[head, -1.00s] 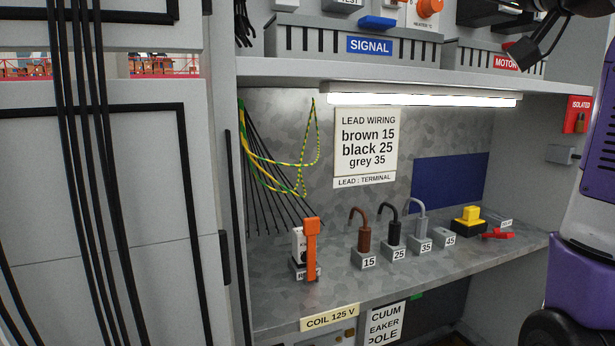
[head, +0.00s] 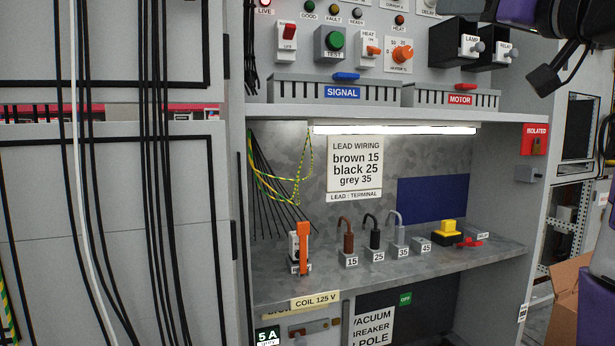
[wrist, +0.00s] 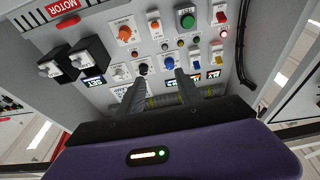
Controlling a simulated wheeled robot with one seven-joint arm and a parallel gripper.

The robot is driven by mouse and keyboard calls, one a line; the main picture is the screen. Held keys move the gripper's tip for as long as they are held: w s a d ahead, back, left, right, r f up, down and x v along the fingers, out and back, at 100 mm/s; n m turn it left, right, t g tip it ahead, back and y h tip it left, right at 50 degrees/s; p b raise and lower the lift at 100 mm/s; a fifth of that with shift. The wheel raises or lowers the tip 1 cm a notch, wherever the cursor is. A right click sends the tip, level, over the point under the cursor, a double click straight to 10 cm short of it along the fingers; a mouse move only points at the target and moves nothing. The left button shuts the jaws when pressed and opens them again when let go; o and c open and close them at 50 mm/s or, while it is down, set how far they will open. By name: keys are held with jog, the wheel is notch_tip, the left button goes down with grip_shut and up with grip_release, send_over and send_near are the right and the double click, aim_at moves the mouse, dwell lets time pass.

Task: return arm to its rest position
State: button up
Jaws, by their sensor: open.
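My gripper (wrist: 160,90) shows in the wrist view. Its two dark fingers are apart with nothing between them. They point toward a panel of switches and knobs, and I see no contact with it. In the head view, part of my purple and black arm (head: 520,12) is at the top right, in front of the upper panel's right edge. More of my purple body shows at the lower right edge. I cannot make out the fingers in the head view.
A cabinet shelf (head: 400,268) holds an orange-handled device (head: 303,245), brown, black and grey leads in numbered blocks, and a yellow-and-black item (head: 446,232). Above are the switch panel and black LAMP box (head: 463,45). A cardboard box (head: 568,300) stands at lower right.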

notch_tip(320, 180, up, 4)
jog(key=s+d+t, duration=0.1)
jog(key=s+t, duration=0.1)
jog(key=t, duration=0.1)
jog(key=w+d+f+m+t+h, duration=0.1)
jog(key=d+f+m+h, duration=0.15)
jog(key=f, duration=0.85)
jog(key=d+f+m+t+h, duration=0.1)
jog(key=d+f+m+h, duration=0.2)
jog(key=f, duration=0.8)
jog(key=s+a+f+g+h, duration=0.15)
jog(key=s+f, duration=0.25)
jog(key=f, duration=0.7)
jog(key=s+a+f+h, duration=0.1)
jog(key=s+f+h, duration=0.15)
jog(key=f, duration=0.75)
jog(key=s+a+f+g+y, duration=0.1)
jog(key=s+a+f+g, duration=0.1)
jog(key=s+f, duration=0.8)
jog(key=s+a+f+n+g+y, duration=0.1)
jog(key=s+f+g, duration=0.3)
jog(key=s+f, duration=0.6)
jog(key=s+a+f+n+g+y, duration=0.1)
jog(key=s+a+f+g, duration=0.2)
jog(key=s+f, duration=0.7)
jog(key=s+a, duration=0.1)
jog(key=s, duration=0.7)
jog(key=shift+s, duration=0.2)
jog(key=shift+w, duration=0.1)
